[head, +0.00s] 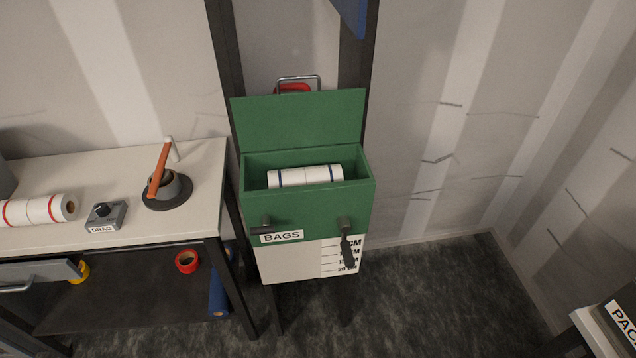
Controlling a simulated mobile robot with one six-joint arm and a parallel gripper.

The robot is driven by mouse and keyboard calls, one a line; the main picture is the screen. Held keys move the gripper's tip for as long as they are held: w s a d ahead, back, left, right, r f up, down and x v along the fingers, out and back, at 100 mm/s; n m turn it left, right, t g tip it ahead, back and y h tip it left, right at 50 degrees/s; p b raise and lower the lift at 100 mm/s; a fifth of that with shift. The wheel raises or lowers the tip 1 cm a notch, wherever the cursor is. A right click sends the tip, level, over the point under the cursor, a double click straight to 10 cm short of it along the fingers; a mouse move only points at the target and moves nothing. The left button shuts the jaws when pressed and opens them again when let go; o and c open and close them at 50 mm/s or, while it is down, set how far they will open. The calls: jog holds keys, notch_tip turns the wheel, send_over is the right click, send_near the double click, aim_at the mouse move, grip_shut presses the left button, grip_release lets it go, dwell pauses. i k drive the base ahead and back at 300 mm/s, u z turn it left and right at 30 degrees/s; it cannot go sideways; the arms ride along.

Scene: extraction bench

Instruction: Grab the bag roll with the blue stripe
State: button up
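A white bag roll with blue stripes (305,176) lies on its side inside an open green box (308,213) labelled BAGS. The roll sits near the top of the box, with its lower part hidden by the front wall. The box lid (298,122) is raised at the back. A similar white roll with red stripes (38,210) lies on the bench at the left. My gripper is not in view.
Two dark latches sit on the box front, the right one hanging down. Free floor (440,300) lies right of the box.

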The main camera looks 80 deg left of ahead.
aim_at(333, 173)
jog(key=i, duration=0.7)
jog(key=u, duration=4.45)
jog(key=i, duration=0.1)
jog(key=z, duration=3.2)
jog(key=k, duration=0.2)
jog(key=u, duration=2)
jog(key=k, duration=0.15)
jog(key=u, duration=1.3)
